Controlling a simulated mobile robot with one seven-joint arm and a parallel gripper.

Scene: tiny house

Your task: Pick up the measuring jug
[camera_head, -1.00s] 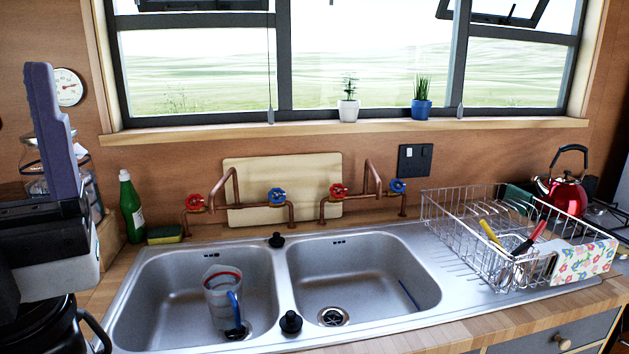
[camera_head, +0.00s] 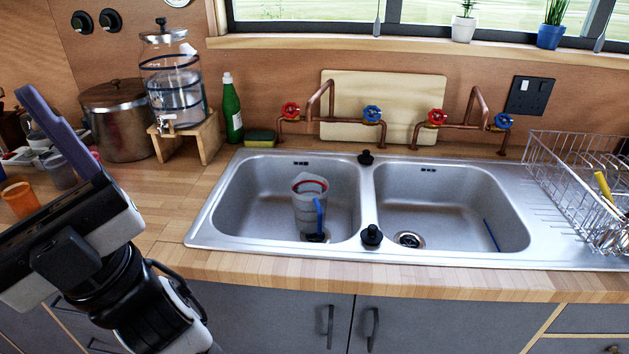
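The measuring jug (camera_head: 306,214) is a clear, greyish cup with a red band near its rim. It stands in the left sink basin (camera_head: 240,205), close to the drain. A blue, stick-like thing shows on its right side; I cannot tell whether it is the handle or a separate brush. My gripper (camera_head: 50,130) is at the left of the view, well apart from the jug and over the counter's left part. One purple-grey finger shows; the other is hidden, so its opening cannot be judged.
The right basin (camera_head: 450,205) holds a thin blue stick. Copper taps (camera_head: 330,115) stand behind the sink. A green bottle (camera_head: 231,110), a sponge (camera_head: 260,137) and a water dispenser (camera_head: 172,85) are at back left. A wire dish rack (camera_head: 575,165) is at right.

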